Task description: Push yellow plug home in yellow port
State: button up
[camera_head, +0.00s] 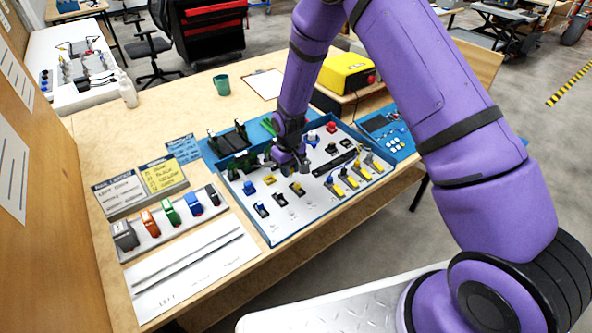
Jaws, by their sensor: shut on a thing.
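My gripper (290,170) points down low over the middle of the panel in the blue tray (272,236). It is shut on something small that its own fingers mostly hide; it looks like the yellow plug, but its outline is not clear. A small yellow piece (270,180) sits on the panel just left of the fingers. Another yellow piece (297,187) sits in a black fitting just below them. I cannot tell which of these is the yellow port, or how deep the plug sits.
A blue piece (249,187) is on the panel's left. Yellow-and-black connectors (350,180) stand in a row at right. A rack of coloured blocks (170,217) lies left of the tray. A yellow case (346,73) stands behind. The panel's near left is fairly clear.

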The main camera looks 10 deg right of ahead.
jog(key=shift+w+a, duration=0.75)
jog(key=shift+a, duration=0.25)
jog(key=shift+w+a, duration=0.75)
jog(key=shift+a, duration=0.25)
jog(key=shift+w+a, duration=0.75)
jog(key=shift+a, duration=0.25)
jog(key=shift+f, duration=1.4)
jog(key=shift+f, duration=1.15)
jog(key=o, duration=1.3)
jog(key=shift+o, duration=0.2)
notch_tip(320, 180, up, 7)
